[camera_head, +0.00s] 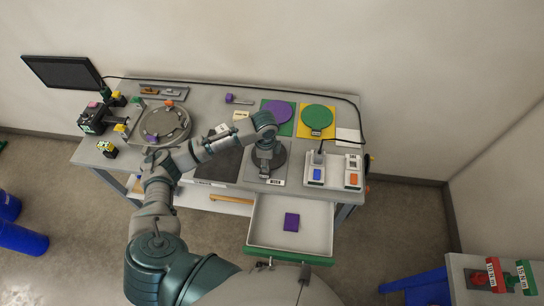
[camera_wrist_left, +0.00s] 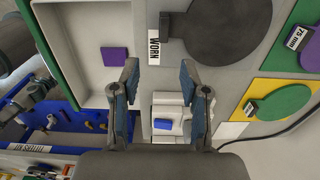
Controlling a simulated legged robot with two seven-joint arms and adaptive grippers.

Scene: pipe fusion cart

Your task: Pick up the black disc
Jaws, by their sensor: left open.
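The black disc (camera_head: 280,158) lies flat on a grey plate on the cart top, partly covered by my left gripper in the head view. In the left wrist view the black disc (camera_wrist_left: 222,28) is at the top, cut by the frame edge, with a small dark handle at its left rim beside a label reading WORN. My right gripper is not in view.
A purple disc (camera_head: 278,111) and a green disc (camera_head: 316,117) lie behind. A switch box (camera_head: 318,171) stands right of the black disc. An open drawer (camera_head: 262,226) holding a purple block (camera_head: 291,222) juts out in front. A black cable runs along the back and right.

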